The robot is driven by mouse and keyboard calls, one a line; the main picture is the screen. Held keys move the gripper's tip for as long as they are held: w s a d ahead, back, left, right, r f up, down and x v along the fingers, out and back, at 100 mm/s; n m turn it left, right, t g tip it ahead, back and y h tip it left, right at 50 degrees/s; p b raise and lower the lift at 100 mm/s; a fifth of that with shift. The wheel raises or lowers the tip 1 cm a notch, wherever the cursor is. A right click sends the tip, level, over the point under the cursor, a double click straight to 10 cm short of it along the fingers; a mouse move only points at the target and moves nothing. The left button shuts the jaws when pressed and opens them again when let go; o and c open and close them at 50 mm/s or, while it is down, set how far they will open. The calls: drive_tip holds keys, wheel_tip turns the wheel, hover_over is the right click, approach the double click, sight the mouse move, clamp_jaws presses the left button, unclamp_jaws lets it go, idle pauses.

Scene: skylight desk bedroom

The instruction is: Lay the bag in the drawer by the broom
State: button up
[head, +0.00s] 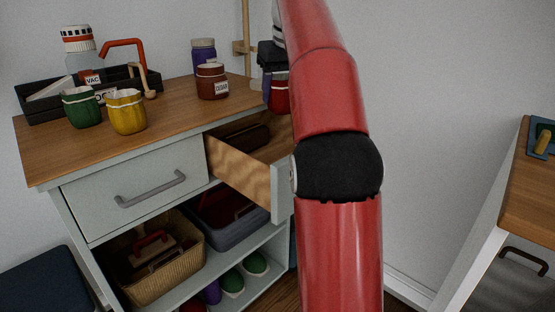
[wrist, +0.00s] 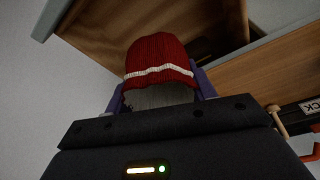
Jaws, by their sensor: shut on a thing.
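A red bag (head: 279,98) with a white band is held in my gripper (head: 270,88). In the wrist view the red bag (wrist: 160,58) sits between the purple fingers of my gripper (wrist: 160,88), which are shut on it. The open drawer (head: 242,178) is at the right of the dresser, below the bag; a dark item (head: 247,138) lies inside. My arm hides the drawer's right part. In the wrist view the wooden drawer (wrist: 105,30) shows beyond the bag. A pole, probably the broom (head: 246,30), stands against the wall behind the dresser.
On the dresser top (head: 170,135) stand green (head: 81,107), yellow (head: 126,112) and brown (head: 212,82) bags, a purple-bodied jar (head: 204,52) and a black tray (head: 40,108). The left drawer (head: 135,190) is closed. Shelves below hold a basket (head: 165,278). Another desk (head: 530,190) stands right.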

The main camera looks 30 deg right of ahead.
sight(287, 114)
wheel_tip(287, 114, down, 15)
drive_tip(key=b, duration=0.6)
drive_tip(key=shift+f, duration=0.1)
drive_tip(key=o, duration=1)
drive_tip(key=shift+f, duration=0.1)
drive_tip(key=shift+o, duration=0.2)
drive_tip(key=p+v, duration=0.4)
drive_tip(key=v, duration=0.8)
